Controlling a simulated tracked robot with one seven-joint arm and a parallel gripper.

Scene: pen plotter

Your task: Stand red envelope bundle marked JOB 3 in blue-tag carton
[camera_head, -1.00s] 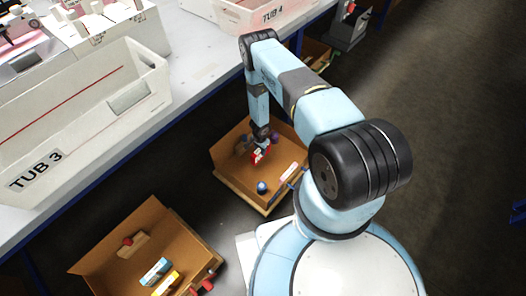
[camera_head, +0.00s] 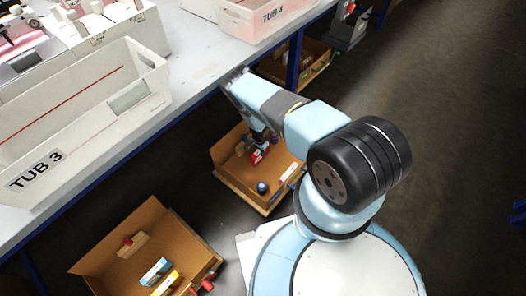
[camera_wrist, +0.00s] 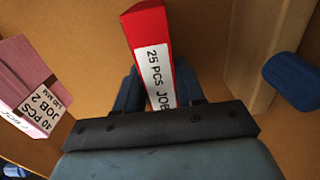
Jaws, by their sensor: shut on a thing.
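The red envelope bundle (camera_wrist: 146,30) stands out from between my jaws in the wrist view. Its white label reads "25 PCS JOB"; the number after that is hidden by my gripper (camera_wrist: 159,92). My gripper is shut on the bundle. In the head view the red bundle (camera_head: 257,157) shows below my gripper (camera_head: 262,143), inside or just above the middle carton (camera_head: 232,186). I cannot tell whether it touches the carton floor. A blue rounded piece (camera_head: 262,187) is at this carton's near side; a blue piece (camera_wrist: 292,80) also shows right in the wrist view.
A pink bundle (camera_wrist: 28,85) labelled JOB 2 is left of the red one. Another carton (camera_head: 105,266) at lower left holds blue (camera_head: 155,271) and yellow (camera_head: 166,284) bundles. A further carton (camera_head: 318,50) is under the table. The table edge (camera_head: 200,98) runs above the middle carton.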

